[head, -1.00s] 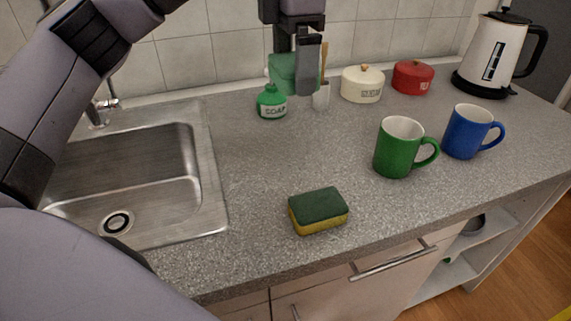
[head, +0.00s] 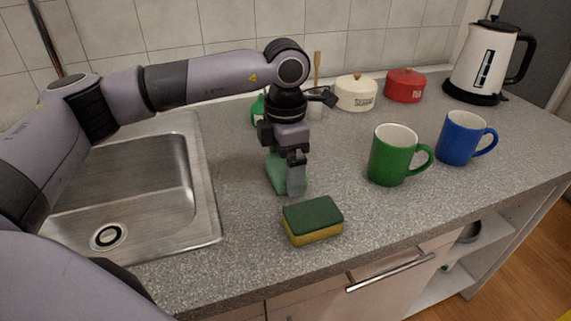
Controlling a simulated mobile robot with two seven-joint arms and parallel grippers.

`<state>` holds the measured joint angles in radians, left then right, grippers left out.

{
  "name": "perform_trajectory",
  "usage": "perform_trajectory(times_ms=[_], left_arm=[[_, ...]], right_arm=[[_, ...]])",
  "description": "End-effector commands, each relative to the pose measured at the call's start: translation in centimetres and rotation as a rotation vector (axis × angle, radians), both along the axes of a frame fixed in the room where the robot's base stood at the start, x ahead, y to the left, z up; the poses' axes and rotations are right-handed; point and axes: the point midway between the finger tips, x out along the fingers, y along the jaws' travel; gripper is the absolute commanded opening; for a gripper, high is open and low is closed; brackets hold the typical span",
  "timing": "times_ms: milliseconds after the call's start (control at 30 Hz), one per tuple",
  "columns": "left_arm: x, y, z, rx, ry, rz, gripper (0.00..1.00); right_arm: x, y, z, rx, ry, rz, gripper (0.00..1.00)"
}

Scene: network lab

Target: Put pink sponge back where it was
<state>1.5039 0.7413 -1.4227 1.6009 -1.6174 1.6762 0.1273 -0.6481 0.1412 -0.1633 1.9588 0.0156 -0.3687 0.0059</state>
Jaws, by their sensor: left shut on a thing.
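My left gripper (head: 288,180) points down over the counter between the sink and the mugs. It is shut on a light green block (head: 276,173), perhaps a sponge, partly hidden by the near finger. I cannot tell whether the block touches the counter. No pink surface shows on it, and no pink sponge is visible elsewhere. A yellow sponge with a dark green top (head: 313,219) lies flat on the counter, just in front and to the right of the gripper. My right gripper is not in view.
The steel sink (head: 130,190) is at left. A green mug (head: 392,155) and a blue mug (head: 460,138) stand at right. Behind are a mostly hidden green soap bottle (head: 257,111), cream pot (head: 356,94), red pot (head: 405,87) and kettle (head: 485,60). The front counter edge is close.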

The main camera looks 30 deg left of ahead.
Motion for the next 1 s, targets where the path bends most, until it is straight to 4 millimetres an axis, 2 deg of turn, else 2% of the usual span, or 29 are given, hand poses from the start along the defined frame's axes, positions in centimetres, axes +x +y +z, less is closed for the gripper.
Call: perform_trajectory(times_ms=[367,400,767,867,1000], left_arm=[[0.0,0.0,-0.7,0.0,-0.001,0.0,0.65],[0.0,0.0,-0.6,-0.001,-0.002,0.0,1.0],[0.1,0.0,0.1,-0.001,-0.003,0.0,1.0],[0.1,0.0,1.6,-0.002,-0.006,0.0,1.0],[0.1,0.0,4.7,-0.002,-0.006,0.0,1.0]], right_arm=[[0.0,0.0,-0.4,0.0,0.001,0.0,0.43],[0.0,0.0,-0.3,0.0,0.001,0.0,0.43],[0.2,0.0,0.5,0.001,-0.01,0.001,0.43],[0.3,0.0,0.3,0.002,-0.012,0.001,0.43],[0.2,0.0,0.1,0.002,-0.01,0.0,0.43]])
